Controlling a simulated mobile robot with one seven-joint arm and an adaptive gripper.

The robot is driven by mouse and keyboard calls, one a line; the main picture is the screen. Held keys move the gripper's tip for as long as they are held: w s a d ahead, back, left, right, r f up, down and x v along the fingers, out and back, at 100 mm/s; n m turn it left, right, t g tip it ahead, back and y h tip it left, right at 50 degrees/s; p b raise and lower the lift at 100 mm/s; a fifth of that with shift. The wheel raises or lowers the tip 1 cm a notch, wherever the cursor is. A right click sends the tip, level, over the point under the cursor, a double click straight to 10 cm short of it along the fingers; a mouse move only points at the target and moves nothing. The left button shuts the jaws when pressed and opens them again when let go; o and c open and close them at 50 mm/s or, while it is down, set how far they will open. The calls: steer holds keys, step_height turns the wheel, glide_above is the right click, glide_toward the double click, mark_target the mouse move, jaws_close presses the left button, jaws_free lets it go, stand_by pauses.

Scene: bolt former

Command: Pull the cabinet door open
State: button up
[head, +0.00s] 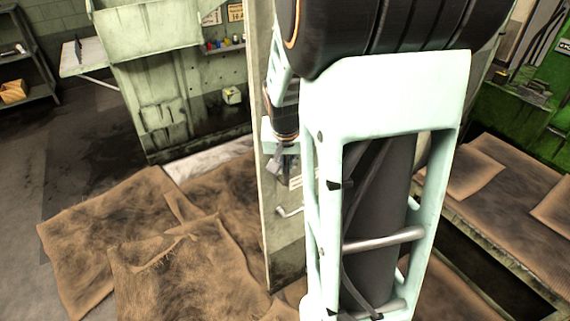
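The cabinet door (259,130) is a tall, pale, worn panel in the middle of the head view, seen nearly edge-on. A metal lever handle (289,211) sticks out low on its face. My gripper (283,172) is small and dark at the end of my pale green arm, close to the door's face and above the lever. My arm hides much of the panel and the space to its right. I cannot tell whether the fingers touch the door, whether they are open or shut, or how far open the door stands.
Brown stained cloths or mats (180,260) cover the floor at left and centre. A pale green metal cabinet (165,85) stands behind at left. A dark shelf (22,60) is at far left. A low platform with brown mats (520,185) lies at right. Bare grey floor (60,150) shows at left.

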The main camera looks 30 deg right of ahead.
steer(key=o, duration=0.4)
steer(key=shift+d, duration=0.1)
steer(key=v, duration=0.7)
steer(key=shift+r, duration=0.3)
steer(key=shift+s, duration=0.1)
